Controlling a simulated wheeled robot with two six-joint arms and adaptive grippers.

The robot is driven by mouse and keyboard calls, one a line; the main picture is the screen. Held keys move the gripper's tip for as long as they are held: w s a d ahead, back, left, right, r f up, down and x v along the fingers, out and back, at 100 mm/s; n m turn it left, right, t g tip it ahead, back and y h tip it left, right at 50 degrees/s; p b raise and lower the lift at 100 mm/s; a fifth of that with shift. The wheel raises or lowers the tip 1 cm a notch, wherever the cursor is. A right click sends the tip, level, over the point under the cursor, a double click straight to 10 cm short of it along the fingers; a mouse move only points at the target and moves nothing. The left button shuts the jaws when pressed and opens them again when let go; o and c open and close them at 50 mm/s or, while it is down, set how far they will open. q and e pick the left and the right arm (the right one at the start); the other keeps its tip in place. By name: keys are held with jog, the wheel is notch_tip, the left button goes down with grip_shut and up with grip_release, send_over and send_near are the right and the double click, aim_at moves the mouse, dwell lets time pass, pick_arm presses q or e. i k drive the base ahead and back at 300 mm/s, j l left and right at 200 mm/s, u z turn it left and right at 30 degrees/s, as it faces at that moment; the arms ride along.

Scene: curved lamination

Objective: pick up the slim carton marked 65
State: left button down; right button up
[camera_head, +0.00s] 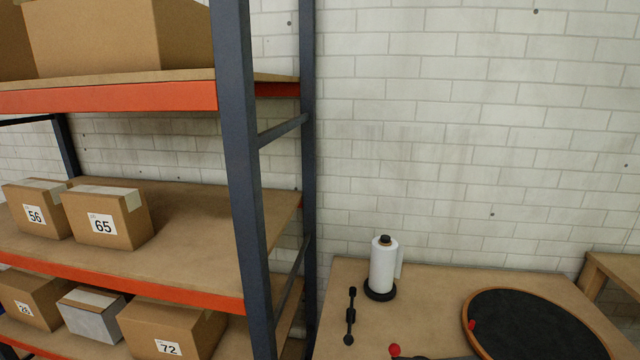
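The carton marked 65 (128,222) is a brown cardboard box with a white label on its front and pale tape across its top. It sits on the middle shelf (190,245) at the left of the head view. The carton marked 56 (52,222) stands close to its left side. Neither of my grippers is in view, so nothing shows of what they hold.
A dark blue rack post (240,170) stands right of the carton. Bare shelf lies to the carton's right. Below are a grey carton (95,325) and a carton marked 72 (180,325). A table (440,300) at right holds a white roll (384,268) and a dark oval panel (535,325).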

aim_at(117, 217)
jog(key=k+j+u, duration=0.1)
jog(key=u, duration=1.1)
jog(key=i+j, duration=0.05)
